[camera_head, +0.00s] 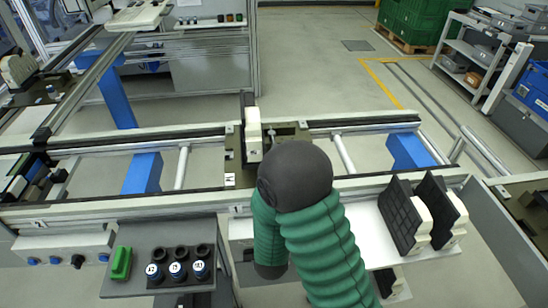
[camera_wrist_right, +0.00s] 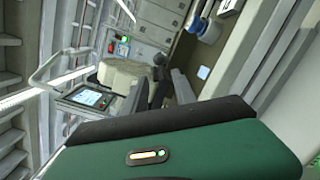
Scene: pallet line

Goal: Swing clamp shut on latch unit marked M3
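A latch unit (camera_head: 254,132) with an upright white clamp body and a dark plate stands on an olive base in the middle of the rail line in the head view. My green-sleeved arm with a dark round joint covers the base's front right. No gripper shows in the head view. In the right wrist view my right gripper (camera_wrist_right: 163,92) shows two dark fingers standing apart beyond its green body, with nothing clearly between them. My left gripper is out of view.
Two dark-faced white blocks (camera_head: 420,215) stand on the front shelf at right. Rails (camera_head: 100,210) run across. Green crates (camera_head: 415,22) and a shelf stand behind.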

